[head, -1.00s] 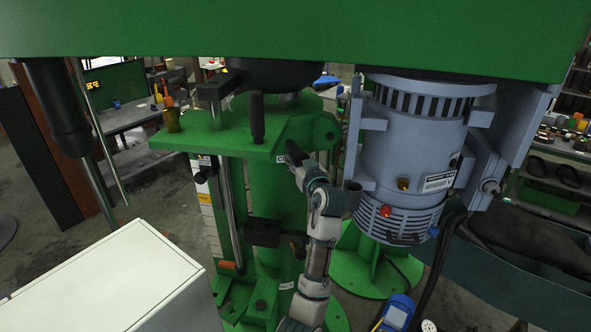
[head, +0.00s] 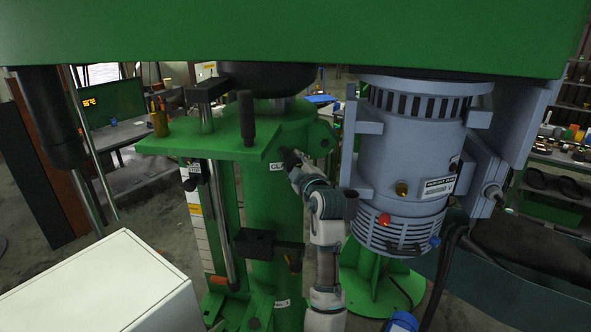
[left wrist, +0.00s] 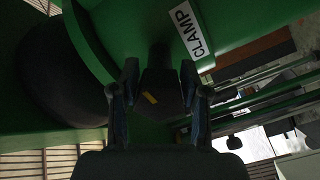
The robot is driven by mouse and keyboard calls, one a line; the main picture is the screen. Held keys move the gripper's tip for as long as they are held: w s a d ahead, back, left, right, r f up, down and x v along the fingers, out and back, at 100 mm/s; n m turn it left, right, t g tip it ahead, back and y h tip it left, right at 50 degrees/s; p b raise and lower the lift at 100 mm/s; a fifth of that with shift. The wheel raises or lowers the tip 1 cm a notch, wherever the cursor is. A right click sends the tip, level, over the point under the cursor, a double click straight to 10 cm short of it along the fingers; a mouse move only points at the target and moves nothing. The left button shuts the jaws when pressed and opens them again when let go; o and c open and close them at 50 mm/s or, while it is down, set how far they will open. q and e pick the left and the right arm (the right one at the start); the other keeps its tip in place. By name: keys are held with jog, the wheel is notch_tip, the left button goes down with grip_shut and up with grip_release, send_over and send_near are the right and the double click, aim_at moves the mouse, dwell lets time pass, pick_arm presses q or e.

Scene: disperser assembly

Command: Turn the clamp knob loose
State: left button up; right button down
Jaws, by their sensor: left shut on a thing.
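The clamp knob (left wrist: 160,92) is dark with a small orange mark and sits between the two fingers of my left gripper (left wrist: 158,80) in the left wrist view. The gripper is shut on it. A white CLAMP label (left wrist: 192,35) is on the green housing beside the knob. In the head view my left gripper (head: 291,160) is at the green column, just right of the partly covered label (head: 278,167). The knob itself is hard to make out there, hidden by the dark fingers. My right gripper is in neither view.
A grey-blue motor (head: 412,160) stands close to the right of my left arm. A green bracket plate (head: 205,140) with a black upright handle (head: 247,118) is left of the gripper. A white box (head: 100,285) fills the lower left.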

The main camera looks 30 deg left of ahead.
pick_arm(q)
jog(key=n, duration=0.2)
jog(key=shift+s+r+n, duration=0.2)
jog(key=shift+n, duration=0.1)
jog(key=shift+f+n+b, duration=0.1)
jog(key=shift+n+b, duration=0.3)
jog(key=shift+n, duration=0.6)
jog(key=shift+f, duration=0.1)
